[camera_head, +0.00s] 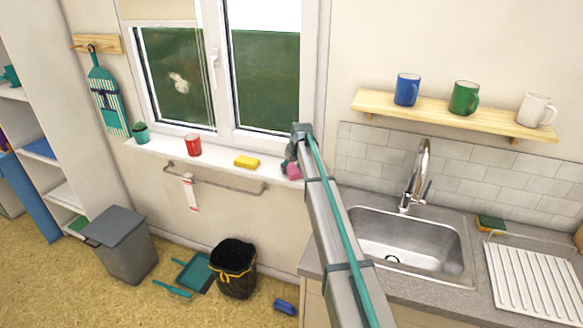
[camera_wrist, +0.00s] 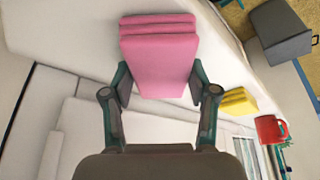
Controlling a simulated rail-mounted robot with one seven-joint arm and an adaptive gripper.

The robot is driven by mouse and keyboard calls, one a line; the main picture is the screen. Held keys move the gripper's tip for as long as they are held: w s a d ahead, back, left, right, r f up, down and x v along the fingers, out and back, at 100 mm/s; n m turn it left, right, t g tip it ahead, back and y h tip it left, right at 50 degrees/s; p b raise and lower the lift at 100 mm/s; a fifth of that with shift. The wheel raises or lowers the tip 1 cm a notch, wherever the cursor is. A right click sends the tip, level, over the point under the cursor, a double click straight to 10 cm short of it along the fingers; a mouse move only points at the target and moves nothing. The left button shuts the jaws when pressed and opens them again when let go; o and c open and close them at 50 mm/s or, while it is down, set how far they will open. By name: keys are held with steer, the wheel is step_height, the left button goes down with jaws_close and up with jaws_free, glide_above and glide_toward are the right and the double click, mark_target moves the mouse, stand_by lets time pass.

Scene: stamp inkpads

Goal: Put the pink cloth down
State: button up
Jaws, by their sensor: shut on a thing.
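The pink cloth (camera_wrist: 158,62) is a folded, layered block between the fingers of my gripper (camera_wrist: 160,88) in the wrist view. My gripper is shut on it, with one finger on each side. In the head view the cloth (camera_head: 293,171) shows small and partly hidden by my gripper (camera_head: 288,167), at the right end of the white windowsill (camera_head: 222,158). I cannot tell whether the cloth touches the sill.
The sink (camera_head: 410,245) and counter lie to the right.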

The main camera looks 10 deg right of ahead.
steer(key=o, duration=0.6)
steer(key=shift+f, duration=0.15)
steer(key=shift+c, duration=0.2)
steer(key=o, duration=0.5)
steer(key=shift+c, duration=0.2)
steer(key=b+v, duration=0.3)
steer(key=v, duration=0.9)
steer(key=shift+r, duration=0.2)
